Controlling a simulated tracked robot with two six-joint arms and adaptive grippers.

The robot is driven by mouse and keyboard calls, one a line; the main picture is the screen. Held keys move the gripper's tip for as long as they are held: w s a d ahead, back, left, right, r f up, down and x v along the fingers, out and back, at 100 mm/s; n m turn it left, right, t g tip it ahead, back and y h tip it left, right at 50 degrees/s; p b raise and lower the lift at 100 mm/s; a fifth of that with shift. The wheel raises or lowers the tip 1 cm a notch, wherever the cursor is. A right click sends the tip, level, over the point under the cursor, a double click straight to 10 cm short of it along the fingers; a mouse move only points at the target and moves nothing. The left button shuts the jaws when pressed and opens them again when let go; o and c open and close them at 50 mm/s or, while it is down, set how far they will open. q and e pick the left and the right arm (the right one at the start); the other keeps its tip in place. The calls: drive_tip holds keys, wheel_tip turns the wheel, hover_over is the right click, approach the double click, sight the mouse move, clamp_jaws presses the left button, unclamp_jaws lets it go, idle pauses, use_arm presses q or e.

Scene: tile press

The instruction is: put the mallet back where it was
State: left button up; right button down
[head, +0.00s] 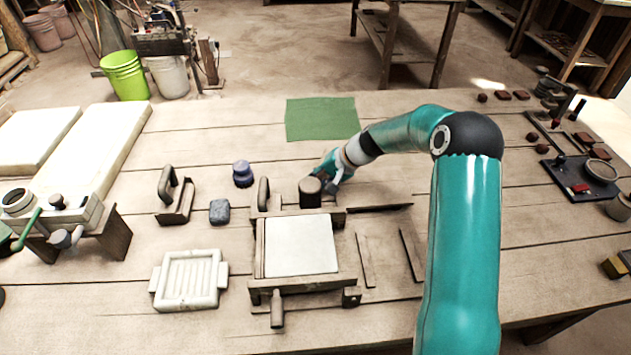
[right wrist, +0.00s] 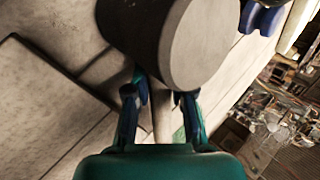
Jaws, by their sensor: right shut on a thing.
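The mallet has a dark, thick cylindrical head (head: 310,193), seen in the head view just behind the back edge of the tile press. In the right wrist view its grey end face (right wrist: 207,45) is large and close. My right gripper (head: 333,182) is shut on the mallet's pale handle (right wrist: 161,122), which runs between the fingers (right wrist: 160,100). I cannot tell whether the head touches the table or press. The wooden tile press (head: 346,283) holds a white slab (head: 300,245). My left gripper is not in view.
A green cloth (head: 322,118) lies flat behind my right gripper. A blue knobbed object (head: 243,174), a blue-grey block (head: 219,211) and a handled wooden tool (head: 175,197) stand left of the mallet. A white ribbed tray (head: 189,280) lies front left. Table around the cloth is clear.

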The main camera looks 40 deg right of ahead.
drive_tip(key=c, duration=1)
unclamp_jaws()
drive_tip(key=v, duration=1.2)
